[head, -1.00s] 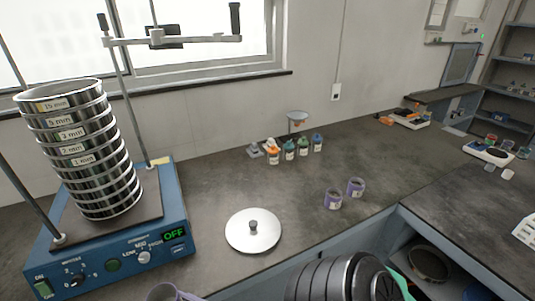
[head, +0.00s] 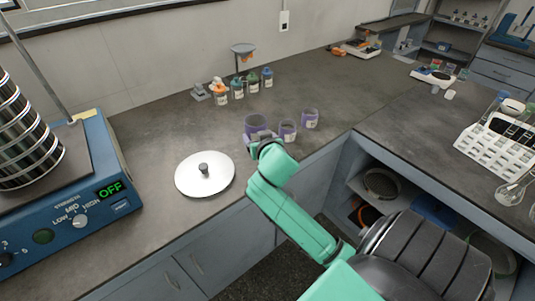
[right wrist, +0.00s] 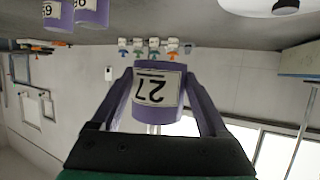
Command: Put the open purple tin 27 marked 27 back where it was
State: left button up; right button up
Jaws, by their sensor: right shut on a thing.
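The purple tin 27 (head: 256,124) is in my right gripper (head: 262,142), over the bench just left of two other purple tins. In the right wrist view, which is upside down, the tin (right wrist: 157,95) sits between both fingers of the gripper (right wrist: 158,100) with its label 27 facing the camera. Its top looks open in the head view. The two other purple tins (head: 287,131) and (head: 310,118) stand upright on the bench. My left gripper is not in view.
A round metal lid (head: 204,175) lies on the bench (head: 150,130) left of the tin. The blue sieve shaker (head: 105,215) reads OFF. Several small bottles (head: 238,90) stand behind. The bench's front edge is close to the purple tins; open shelves (head: 385,185) lie below right.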

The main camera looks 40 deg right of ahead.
jog(key=w+d+r+b, duration=0.5)
jog(key=w+d+b, duration=0.2)
jog(key=d, duration=0.2)
pick_arm(q)
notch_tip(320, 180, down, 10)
jog(key=b, duration=0.1)
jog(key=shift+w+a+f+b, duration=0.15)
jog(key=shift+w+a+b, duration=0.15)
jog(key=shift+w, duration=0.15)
pick_arm(e)
notch_tip(320, 180, down, 19)
jog(key=shift+a+r, duration=0.1)
jog(key=shift+a, duration=0.05)
jog(key=shift+f, duration=0.25)
jog(key=o, duration=1.3)
jog(key=shift+o, duration=0.2)
jog(key=shift+s+r, duration=0.1)
jog(key=shift+r, duration=0.25)
jog(key=v, duration=1.2)
jog(key=shift+f+p, duration=0.1)
jog(key=shift+p, duration=0.25)
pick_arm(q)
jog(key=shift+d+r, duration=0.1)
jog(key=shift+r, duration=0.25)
